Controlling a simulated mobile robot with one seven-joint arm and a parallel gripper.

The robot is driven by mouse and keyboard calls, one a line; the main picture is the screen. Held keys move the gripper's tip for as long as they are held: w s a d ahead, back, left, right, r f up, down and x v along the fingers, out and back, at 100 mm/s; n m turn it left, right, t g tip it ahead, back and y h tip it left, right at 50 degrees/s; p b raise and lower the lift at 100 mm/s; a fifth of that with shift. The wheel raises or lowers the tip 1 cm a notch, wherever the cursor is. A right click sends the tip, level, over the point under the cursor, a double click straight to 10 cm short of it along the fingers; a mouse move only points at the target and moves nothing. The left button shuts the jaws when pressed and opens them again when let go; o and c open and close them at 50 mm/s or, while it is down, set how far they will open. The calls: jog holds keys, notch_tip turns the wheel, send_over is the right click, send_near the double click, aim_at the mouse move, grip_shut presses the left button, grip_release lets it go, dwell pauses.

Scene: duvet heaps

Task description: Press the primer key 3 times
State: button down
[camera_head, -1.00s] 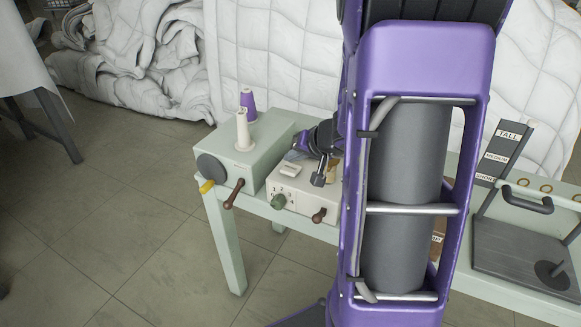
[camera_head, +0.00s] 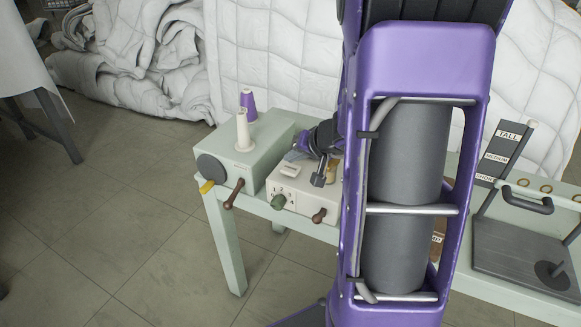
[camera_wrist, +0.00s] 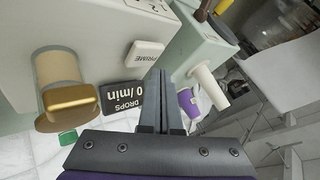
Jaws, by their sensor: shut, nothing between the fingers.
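The primer key (camera_wrist: 145,54), a white block lettered PRIME, is on the pale pump box (camera_head: 318,203) and looks raised. It also shows in the head view (camera_head: 290,170) on the box's top. My gripper (camera_wrist: 161,78) is shut and empty. In the wrist view its fingertips are just beside the key's lower right edge and look apart from it; I cannot tell the height between them. In the head view my arm hides part of the box.
A dark DROPS display (camera_wrist: 128,97) reads 0/min beside my fingers. A gold-brown knob (camera_wrist: 68,105) stands at the left. A green box (camera_head: 245,160) with a white spool (camera_head: 243,132) and a purple cone (camera_head: 248,105) adjoins the pump box. A grey stand (camera_head: 530,255) is at the right.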

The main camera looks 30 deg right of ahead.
aim_at(293, 171)
jog(key=shift+f, duration=0.1)
dwell(0.5)
jog(key=shift+f, duration=0.35)
jog(key=shift+f, duration=0.6)
dwell(0.6)
jog(key=shift+r, duration=0.15)
jog(key=shift+r+p, duration=0.45)
jog(key=shift+r, duration=0.4)
notch_tip(293, 171, up, 6)
jog(key=p, duration=0.3)
dwell(2.5)
